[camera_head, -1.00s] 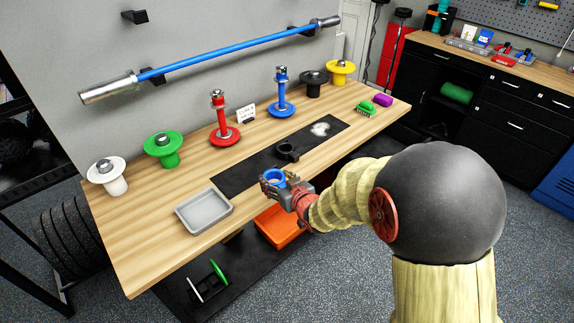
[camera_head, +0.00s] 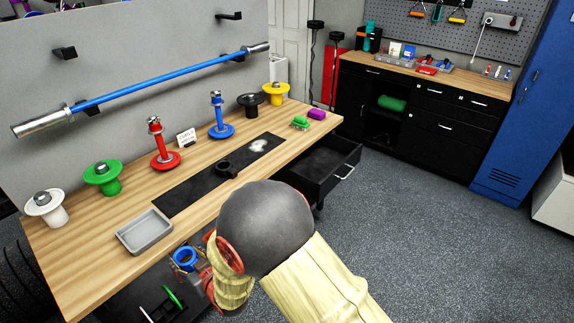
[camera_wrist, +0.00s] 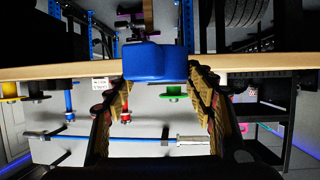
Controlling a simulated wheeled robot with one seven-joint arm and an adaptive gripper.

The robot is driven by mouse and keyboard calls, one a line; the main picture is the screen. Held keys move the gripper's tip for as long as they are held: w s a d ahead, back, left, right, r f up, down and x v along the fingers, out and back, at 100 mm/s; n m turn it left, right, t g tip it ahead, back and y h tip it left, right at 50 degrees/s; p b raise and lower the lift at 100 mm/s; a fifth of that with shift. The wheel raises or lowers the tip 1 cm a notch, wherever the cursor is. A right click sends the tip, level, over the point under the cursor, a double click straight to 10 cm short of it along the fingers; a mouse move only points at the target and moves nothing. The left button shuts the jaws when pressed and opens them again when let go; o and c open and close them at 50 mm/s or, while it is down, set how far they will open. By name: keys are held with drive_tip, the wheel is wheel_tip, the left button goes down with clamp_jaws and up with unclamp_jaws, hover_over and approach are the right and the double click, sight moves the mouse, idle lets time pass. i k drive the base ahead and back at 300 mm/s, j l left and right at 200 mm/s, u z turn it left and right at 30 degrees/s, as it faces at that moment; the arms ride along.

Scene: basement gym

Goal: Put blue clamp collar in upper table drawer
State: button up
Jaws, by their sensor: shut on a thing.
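The blue clamp collar (camera_head: 186,267) is in my gripper (camera_head: 188,266), low beside the table's front edge, below and in front of the grey tray. In the wrist view, the collar (camera_wrist: 155,62) sits between the two fingers of my gripper (camera_wrist: 157,82), which are shut on it. A black table drawer (camera_head: 322,172) stands pulled open under the right end of the wooden table (camera_head: 85,238). Its inside looks empty where I can see it. My arm hides part of the drawer's front left side and part of the gripper.
On the tabletop are a grey tray (camera_head: 146,232), a black collar (camera_head: 226,168) on a dark mat (camera_head: 180,190), and several coloured plate stands. The floor to the right is clear.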

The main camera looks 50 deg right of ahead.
sight(311, 175)
drive_tip(key=l+u, duration=0.15)
drive_tip(key=l, duration=0.4)
drive_tip(key=l+u, duration=0.2)
drive_tip(key=l, duration=0.3)
drive_tip(key=k+l+u, duration=0.15)
drive_tip(key=l, duration=0.4)
drive_tip(key=l+u, duration=0.2)
drive_tip(key=l, duration=0.3)
drive_tip(key=k+l, duration=0.1)
drive_tip(key=l, duration=0.4)
drive_tip(key=k+l, duration=0.1)
drive_tip(key=l, duration=0.35)
drive_tip(key=k+l, duration=0.1)
drive_tip(key=l, duration=0.4)
drive_tip(key=k+l, duration=0.1)
drive_tip(key=l, duration=0.4)
drive_tip(key=k+l, duration=0.1)
drive_tip(key=l, duration=0.35)
drive_tip(key=l+u, duration=0.05)
